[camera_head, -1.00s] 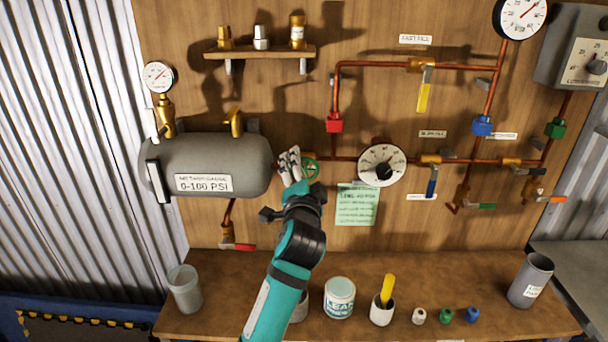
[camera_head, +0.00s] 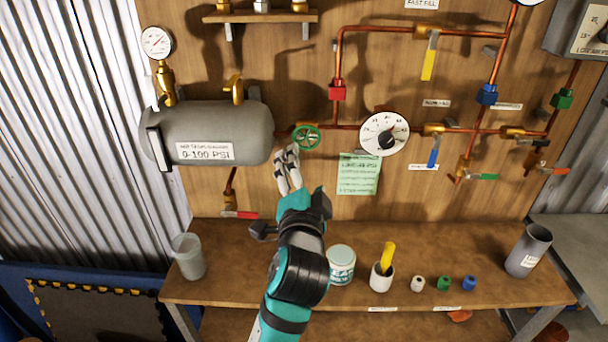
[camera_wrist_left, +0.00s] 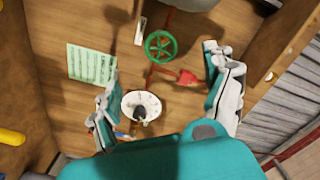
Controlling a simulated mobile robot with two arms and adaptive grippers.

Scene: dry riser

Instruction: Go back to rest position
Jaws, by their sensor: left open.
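My left gripper (camera_head: 287,166) is in front of the board, just below and left of the green handwheel (camera_head: 306,137) in the head view. In the left wrist view its two fingers (camera_wrist_left: 165,85) stand wide apart with nothing between them. The green handwheel (camera_wrist_left: 161,47) shows beyond the fingertips there, apart from them. My right gripper is in neither view.
A grey tank (camera_head: 215,135) hangs left of the handwheel, a dial gauge (camera_head: 384,134) right of it. Below is a wooden bench (camera_head: 420,240) with a tin (camera_head: 341,264), a white cup (camera_head: 381,278), several small caps and a grey cup (camera_head: 528,250).

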